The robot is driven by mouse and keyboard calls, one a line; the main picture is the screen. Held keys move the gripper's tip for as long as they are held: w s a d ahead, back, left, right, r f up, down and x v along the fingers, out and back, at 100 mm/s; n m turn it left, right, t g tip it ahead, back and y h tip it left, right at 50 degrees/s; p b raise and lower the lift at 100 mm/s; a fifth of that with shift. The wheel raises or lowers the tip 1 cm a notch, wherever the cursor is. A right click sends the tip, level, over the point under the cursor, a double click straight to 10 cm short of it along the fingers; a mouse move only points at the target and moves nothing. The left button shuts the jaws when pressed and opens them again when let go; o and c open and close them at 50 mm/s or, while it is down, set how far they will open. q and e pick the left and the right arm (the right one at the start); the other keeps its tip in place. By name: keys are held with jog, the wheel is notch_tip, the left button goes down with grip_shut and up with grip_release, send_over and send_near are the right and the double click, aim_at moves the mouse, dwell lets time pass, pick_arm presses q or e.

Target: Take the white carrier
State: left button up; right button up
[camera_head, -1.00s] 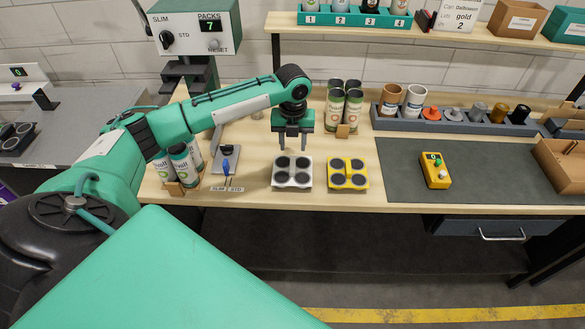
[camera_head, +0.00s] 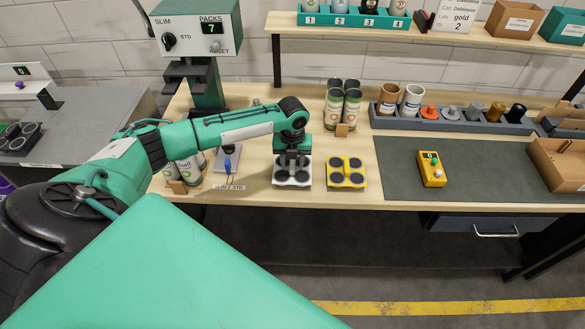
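The white carrier (camera_head: 293,185), a small tray with round dark wells, sits on the wooden table near its front edge. My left gripper (camera_head: 292,166) points down over the middle of the white carrier, with its fingertips low at the carrier. The gripper hides the carrier's back part, and I cannot tell whether the fingers are closed on it. A yellow carrier (camera_head: 347,186) of the same shape stands just to the right, apart from the white one. My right gripper is not in view.
Green-and-white cans (camera_head: 334,107) stand behind the carriers. A grey rack (camera_head: 455,124) with cups and coloured pieces is at the back right. A yellow button box (camera_head: 432,170) sits on a dark mat (camera_head: 480,185). More cans (camera_head: 187,170) stand left, beside a blue-handled lever (camera_head: 228,165).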

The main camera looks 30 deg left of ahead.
pick_arm(q)
grip_shut()
